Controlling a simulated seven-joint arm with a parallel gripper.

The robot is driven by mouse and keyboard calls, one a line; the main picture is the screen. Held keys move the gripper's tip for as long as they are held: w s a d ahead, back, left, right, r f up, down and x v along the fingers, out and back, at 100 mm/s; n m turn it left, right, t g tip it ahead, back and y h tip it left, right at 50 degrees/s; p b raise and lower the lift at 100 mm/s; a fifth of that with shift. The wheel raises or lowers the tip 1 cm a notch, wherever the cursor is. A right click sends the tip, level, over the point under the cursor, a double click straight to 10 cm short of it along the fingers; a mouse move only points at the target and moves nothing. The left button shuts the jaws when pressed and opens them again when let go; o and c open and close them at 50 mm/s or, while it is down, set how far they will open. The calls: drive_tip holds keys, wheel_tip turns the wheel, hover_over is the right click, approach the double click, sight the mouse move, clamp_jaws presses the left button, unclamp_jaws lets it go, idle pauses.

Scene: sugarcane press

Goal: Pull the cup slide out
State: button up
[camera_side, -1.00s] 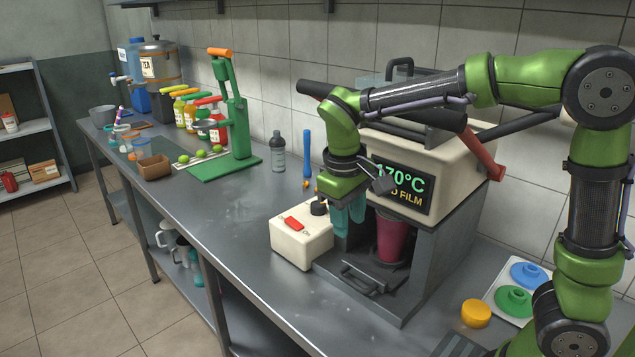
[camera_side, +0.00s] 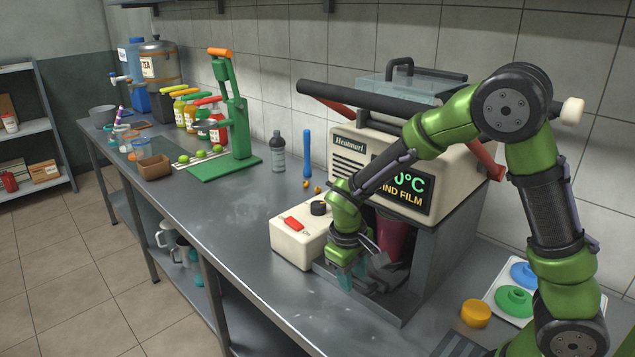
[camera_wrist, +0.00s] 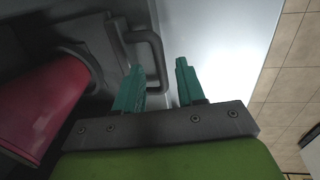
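The cup slide shows as a dark plate with a loop handle (camera_wrist: 158,48) in the wrist view. A dark red cup (camera_side: 393,240) stands on it inside the press; its side fills the left of the wrist view (camera_wrist: 40,105). My gripper (camera_side: 350,276) is low in front of the press, pointing down at the handle, and hides most of it in the side view. In the wrist view my gripper (camera_wrist: 160,65) has its two teal fingers apart, with the handle's outer bar appearing between them. Contact with the bar cannot be told.
The press (camera_side: 410,170) rises behind my gripper. A white switch box (camera_side: 296,240) with a red switch and black knob stands just left. A yellow lid (camera_side: 476,313) and a tray of lids (camera_side: 500,303) lie right.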

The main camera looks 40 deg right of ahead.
drive_tip(key=shift+d+f, duration=0.1)
drive_tip(key=shift+f, duration=0.5)
clamp_jaws()
